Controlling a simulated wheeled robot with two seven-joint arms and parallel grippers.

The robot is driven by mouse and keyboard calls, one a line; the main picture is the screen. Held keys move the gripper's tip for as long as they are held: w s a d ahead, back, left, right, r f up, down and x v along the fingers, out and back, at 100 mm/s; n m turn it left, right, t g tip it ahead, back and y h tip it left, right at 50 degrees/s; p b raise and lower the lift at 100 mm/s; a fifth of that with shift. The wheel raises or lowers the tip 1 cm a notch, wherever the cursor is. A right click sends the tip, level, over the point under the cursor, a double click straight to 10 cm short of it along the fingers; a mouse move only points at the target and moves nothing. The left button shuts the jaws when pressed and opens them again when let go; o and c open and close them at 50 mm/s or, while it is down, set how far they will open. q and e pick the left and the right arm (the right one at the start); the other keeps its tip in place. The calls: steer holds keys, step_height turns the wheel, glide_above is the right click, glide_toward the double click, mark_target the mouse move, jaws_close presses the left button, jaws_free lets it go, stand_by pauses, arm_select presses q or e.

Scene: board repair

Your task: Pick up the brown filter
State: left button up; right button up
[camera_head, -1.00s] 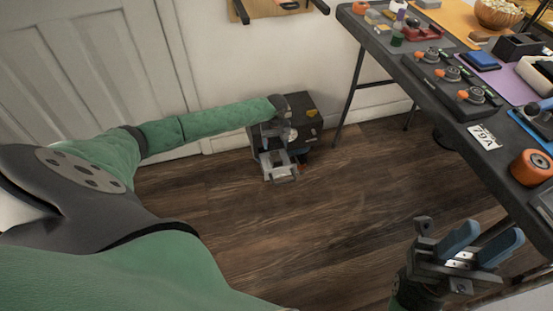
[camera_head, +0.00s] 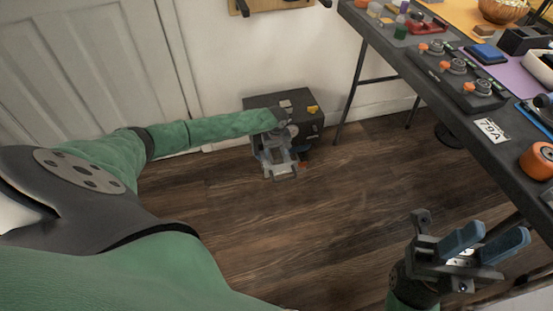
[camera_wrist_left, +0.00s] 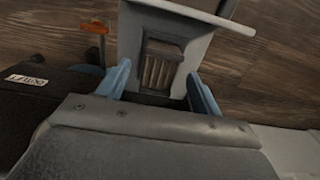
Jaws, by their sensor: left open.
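A brown ribbed block, which looks like the brown filter (camera_wrist_left: 160,70), sits in a pale grey holder (camera_wrist_left: 199,28) in the left wrist view. My left gripper (camera_wrist_left: 160,88) is open, with one blue finger on each side of the block. I cannot tell whether the fingers touch it. In the head view my left gripper (camera_head: 273,146) is low in front of a black box, and the filter cannot be made out there. My right gripper (camera_head: 484,241) is open and empty at the lower right, away from the filter.
The black box (camera_head: 314,121) stands on the floor by the wall; its dark side (camera_wrist_left: 45,105) shows at left in the wrist view. An orange-topped part (camera_wrist_left: 96,27) is near the holder. A cluttered table (camera_head: 440,103) stands right. The wooden floor (camera_head: 330,215) is clear.

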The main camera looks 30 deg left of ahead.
arm_select(q)
steer(key=shift+f, duration=0.1)
steer(key=shift+c, duration=0.4)
steer(key=c, duration=1)
